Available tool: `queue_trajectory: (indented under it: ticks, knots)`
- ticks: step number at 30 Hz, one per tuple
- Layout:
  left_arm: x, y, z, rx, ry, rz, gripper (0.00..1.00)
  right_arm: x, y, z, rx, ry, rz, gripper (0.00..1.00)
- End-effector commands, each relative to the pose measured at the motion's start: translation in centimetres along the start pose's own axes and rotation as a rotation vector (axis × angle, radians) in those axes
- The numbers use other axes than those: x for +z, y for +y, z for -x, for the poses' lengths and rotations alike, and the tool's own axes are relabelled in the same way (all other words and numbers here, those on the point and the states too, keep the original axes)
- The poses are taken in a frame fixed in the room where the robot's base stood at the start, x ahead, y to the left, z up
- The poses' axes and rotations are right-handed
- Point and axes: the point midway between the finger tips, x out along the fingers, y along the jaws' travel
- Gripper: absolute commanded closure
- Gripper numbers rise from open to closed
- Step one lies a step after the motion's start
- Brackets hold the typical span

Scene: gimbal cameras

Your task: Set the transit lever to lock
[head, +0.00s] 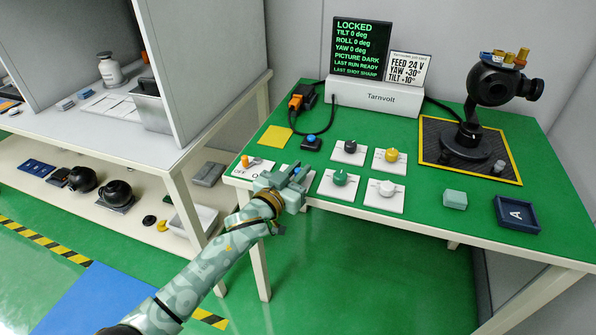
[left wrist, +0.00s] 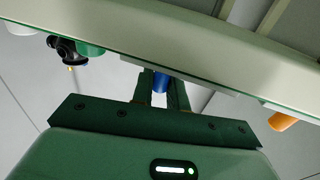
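A blue handle (left wrist: 160,82) shows between the fingertips of my left gripper (left wrist: 160,88) in the left wrist view, filling the gap between them. In the head view my left gripper (head: 294,176) is at the front left edge of the green table, and its fingers hide most of what they hold. An orange handle (head: 245,161) stands to its left on a white labelled plate (head: 262,167); it also shows in the left wrist view (left wrist: 282,122). I cannot read which handle is the transit lever. The black screen (head: 360,47) reads LOCKED. My right gripper is not in view.
White plates with a black knob (head: 350,146), yellow knob (head: 391,155), green knob (head: 340,177) and white knob (head: 386,188) lie close to the right of my gripper. A black gimbal camera (head: 493,85) stands at the back right. A blue button box (head: 311,143) lies behind my gripper.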

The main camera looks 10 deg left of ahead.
Motion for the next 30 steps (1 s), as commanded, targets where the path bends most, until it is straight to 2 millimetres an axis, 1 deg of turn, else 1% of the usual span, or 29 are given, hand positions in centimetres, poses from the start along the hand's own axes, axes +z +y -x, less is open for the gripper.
queue_trajectory:
  ticks: [7, 16, 26, 27, 29, 30]
  knots:
    - [-0.08, 0.18, -0.06, -0.019, 0.003, 0.005, 1.00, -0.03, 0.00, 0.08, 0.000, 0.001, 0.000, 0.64]
    - [-0.03, 0.51, -0.38, -0.157, 0.003, 0.005, 1.00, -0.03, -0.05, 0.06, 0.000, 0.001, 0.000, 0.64]
    - [0.00, 0.45, -0.35, -0.173, 0.000, 0.000, 1.00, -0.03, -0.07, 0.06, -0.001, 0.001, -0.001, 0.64]
    - [0.00, 0.45, -0.35, -0.173, 0.000, 0.000, 0.81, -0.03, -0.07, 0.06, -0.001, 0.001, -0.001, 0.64]
    - [0.01, 0.45, -0.35, -0.173, 0.000, 0.000, 0.65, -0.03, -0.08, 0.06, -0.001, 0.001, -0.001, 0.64]
    - [0.01, 0.45, -0.35, -0.173, 0.000, 0.000, 0.64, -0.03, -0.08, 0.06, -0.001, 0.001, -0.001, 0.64]
